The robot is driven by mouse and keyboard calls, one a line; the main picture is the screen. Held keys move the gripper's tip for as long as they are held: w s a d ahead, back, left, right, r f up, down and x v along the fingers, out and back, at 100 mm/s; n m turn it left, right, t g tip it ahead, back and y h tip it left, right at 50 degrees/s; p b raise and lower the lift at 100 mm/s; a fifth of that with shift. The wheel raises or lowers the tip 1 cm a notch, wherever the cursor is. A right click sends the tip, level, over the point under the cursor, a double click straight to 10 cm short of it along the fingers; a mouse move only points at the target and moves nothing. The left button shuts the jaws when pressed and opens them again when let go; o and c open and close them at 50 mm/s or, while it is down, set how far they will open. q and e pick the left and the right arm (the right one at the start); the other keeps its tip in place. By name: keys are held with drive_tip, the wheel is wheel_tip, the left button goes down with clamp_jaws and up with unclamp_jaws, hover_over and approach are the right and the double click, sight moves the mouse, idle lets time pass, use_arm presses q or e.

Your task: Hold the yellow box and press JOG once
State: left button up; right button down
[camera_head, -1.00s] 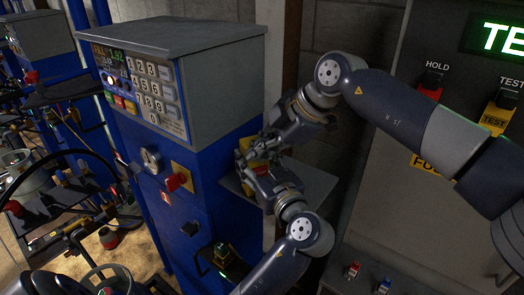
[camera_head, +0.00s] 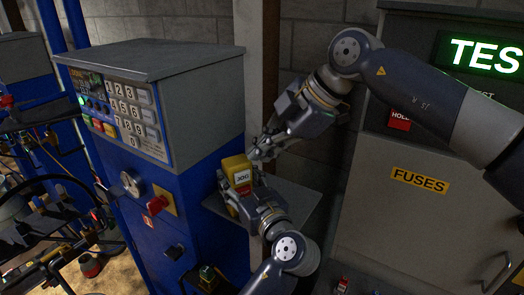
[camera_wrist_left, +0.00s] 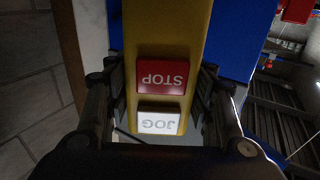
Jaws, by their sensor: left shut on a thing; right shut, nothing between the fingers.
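The yellow box (camera_head: 234,164) is upright above the small shelf on the side of the blue cabinet. My left gripper (camera_head: 243,202) is shut on the box from below. In the left wrist view its fingers (camera_wrist_left: 160,98) stand on both sides of the yellow box (camera_wrist_left: 157,28). The red STOP button (camera_wrist_left: 161,77) and the white JOG button (camera_wrist_left: 159,121) show there, upside down. In the head view the white JOG button (camera_head: 242,177) faces me. My right gripper (camera_head: 258,153) is shut and empty, its tips close to the box's upper right side; contact cannot be told.
The blue scale cabinet (camera_head: 190,190) with its keypad (camera_head: 135,112) stands left of the box. The grey shelf (camera_head: 290,198) is below it. A grey panel with a FUSES label (camera_head: 420,180) is at the right. A cluttered rack stands at far left.

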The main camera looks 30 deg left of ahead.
use_arm(q)
drive_tip(key=shift+f, duration=0.2)
drive_tip(key=o, duration=1.1)
drive_tip(key=shift+c, duration=0.2)
drive_tip(key=o, duration=0.3)
drive_tip(key=shift+w, duration=0.1)
drive_tip(key=shift+r, duration=0.1)
